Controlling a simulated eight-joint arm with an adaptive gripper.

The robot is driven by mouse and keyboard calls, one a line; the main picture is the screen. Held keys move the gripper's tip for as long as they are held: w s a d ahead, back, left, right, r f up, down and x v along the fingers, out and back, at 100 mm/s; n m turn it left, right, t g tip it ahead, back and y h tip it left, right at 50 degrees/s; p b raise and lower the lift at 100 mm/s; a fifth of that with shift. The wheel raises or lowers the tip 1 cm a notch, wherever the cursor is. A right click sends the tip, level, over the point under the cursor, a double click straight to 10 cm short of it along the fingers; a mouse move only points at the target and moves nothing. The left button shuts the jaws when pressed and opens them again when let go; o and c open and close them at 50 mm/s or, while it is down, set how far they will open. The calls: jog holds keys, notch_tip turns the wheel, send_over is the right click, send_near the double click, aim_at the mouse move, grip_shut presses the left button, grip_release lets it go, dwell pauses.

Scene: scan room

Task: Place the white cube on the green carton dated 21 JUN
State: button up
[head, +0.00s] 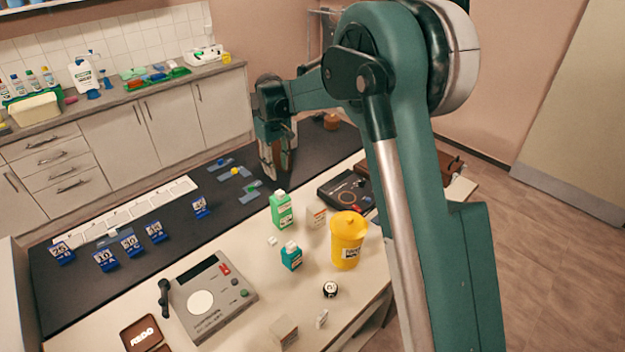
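A small white cube (272,240) lies on the pale table top, just left of two cartons. A bright green carton (281,212) with a white cap stands upright behind it. A shorter teal-green carton (291,257) stands in front of it to the right. Print on both cartons is too small to read, so I cannot tell which is dated 21 JUN. My gripper (277,172) hangs above the dark mat, behind and above the green carton, apart from cube and cartons. Its fingers point down, look parted and hold nothing that I can see.
A grey device (207,298) is front left. Several blue number stands (131,243) sit on the dark mat (180,236).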

jog(key=shift+d+r, duration=0.1)
jog(key=s+d+r+m+t, duration=0.2)
jog(key=s+d+r, duration=0.7)
jog(key=d, duration=0.2)
jog(key=s+d+r+m+t, duration=0.1)
jog(key=s+d+r+m, duration=0.1)
jog(key=s+d+r, duration=0.8)
jog(key=s+d+f+m+t, duration=0.2)
jog(key=s+d, duration=0.6)
jog(key=s, duration=0.5)
jog(key=s+d+f+m+t, duration=0.2)
jog(key=s+d, duration=0.6)
jog(key=s, duration=0.6)
jog(key=shift+d+f+m, duration=0.15)
jog(key=shift+f+m, duration=0.35)
jog(key=shift+f, duration=0.6)
jog(key=shift+f, duration=0.1)
notch_tip(320, 180, down, 25)
jog(key=b, duration=2.5)
jog(key=shift+f+b, duration=0.2)
jog(key=shift+b, duration=0.15)
